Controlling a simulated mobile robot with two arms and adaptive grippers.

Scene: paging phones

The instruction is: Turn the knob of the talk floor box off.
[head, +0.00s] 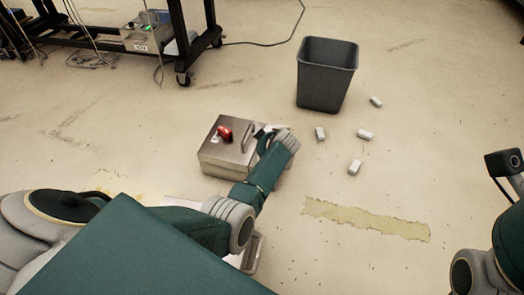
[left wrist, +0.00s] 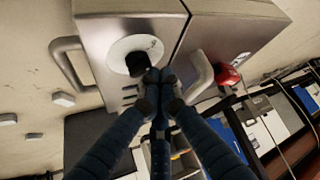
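A metal floor box (head: 222,158) stands on the floor in the middle of the head view, with a red part (head: 225,133) and a handle on top. In the left wrist view, the box (left wrist: 110,28) shows a black knob (left wrist: 136,63) on a white round plate (left wrist: 121,48) on one face. The red part (left wrist: 228,76) is on the adjoining face. My left gripper (left wrist: 157,75) has its fingertips together right beside the knob; they look shut, with nothing clearly between them. In the head view, my left gripper (head: 266,140) is at the box's right side. My right gripper is out of view.
A dark waste bin (head: 325,85) stands behind and right, with several small pale blocks (head: 355,167) on the floor near it. A wheeled cart (head: 185,52) at upper left has another box (head: 140,38) with a green light. The floor at right is mostly clear.

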